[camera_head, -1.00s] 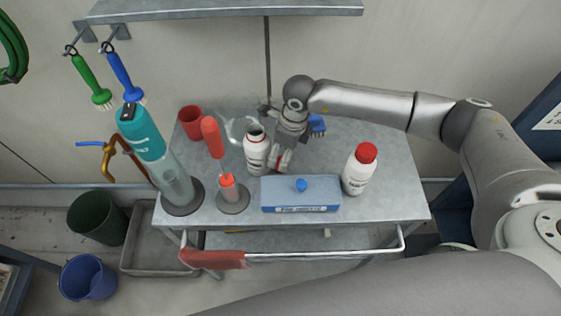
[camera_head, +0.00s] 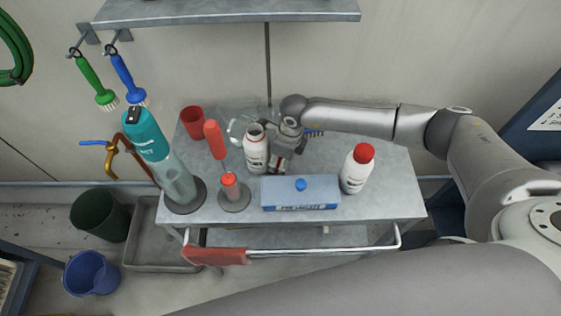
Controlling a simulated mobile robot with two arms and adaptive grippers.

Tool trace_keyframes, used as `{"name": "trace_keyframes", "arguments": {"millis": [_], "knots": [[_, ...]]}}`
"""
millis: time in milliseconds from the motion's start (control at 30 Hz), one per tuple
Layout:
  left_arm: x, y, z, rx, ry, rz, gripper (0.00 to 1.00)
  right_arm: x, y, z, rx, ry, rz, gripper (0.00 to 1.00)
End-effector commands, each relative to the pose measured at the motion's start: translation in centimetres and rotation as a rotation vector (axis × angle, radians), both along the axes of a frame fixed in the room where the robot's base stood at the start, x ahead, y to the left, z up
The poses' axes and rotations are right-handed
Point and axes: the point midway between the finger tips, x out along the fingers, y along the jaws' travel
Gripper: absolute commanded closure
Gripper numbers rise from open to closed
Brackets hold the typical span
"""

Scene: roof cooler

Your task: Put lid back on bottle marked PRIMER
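A white bottle (camera_head: 256,152) with a dark open mouth and no lid stands upright on the metal cart top. A second white bottle (camera_head: 355,172) wears a red cap, to the right. The lettering on both is too small to read. My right gripper (camera_head: 277,164) points down just right of the open bottle, close to it; whether they touch is unclear. A small red patch shows at its fingertips; it may be a lid, but the fingers and wrist hide most of it. I cannot tell whether they grip it. My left gripper is not in view.
A blue box (camera_head: 300,194) with a blue knob lies in front of the gripper. A red-handled plunger (camera_head: 234,195), a teal cylinder (camera_head: 160,155) and a red cup (camera_head: 193,122) stand left. A blue brush (camera_head: 314,133) lies behind. A shelf (camera_head: 230,10) overhangs the back.

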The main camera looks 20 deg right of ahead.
Motion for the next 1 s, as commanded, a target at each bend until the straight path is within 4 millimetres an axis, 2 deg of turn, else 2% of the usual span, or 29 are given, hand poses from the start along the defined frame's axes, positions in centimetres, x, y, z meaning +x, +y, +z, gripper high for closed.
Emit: {"name": "trace_keyframes", "arguments": {"millis": [333, 467, 567, 800, 1000], "knots": [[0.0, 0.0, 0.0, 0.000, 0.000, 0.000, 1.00, 0.1, 0.0, 0.0, 0.000, -0.001, -0.001, 0.67], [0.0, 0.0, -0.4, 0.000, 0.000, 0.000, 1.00, 0.2, 0.0, 0.7, 0.001, -0.003, 0.000, 0.67], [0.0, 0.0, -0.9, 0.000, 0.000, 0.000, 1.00, 0.2, 0.0, 2.1, 0.001, -0.006, 0.001, 0.67], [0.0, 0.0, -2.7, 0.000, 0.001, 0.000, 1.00, 0.2, 0.0, 6.9, 0.000, -0.006, -0.001, 0.67], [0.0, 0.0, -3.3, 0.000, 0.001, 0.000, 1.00, 0.1, 0.0, 9.5, -0.001, -0.003, -0.001, 0.67]]}}
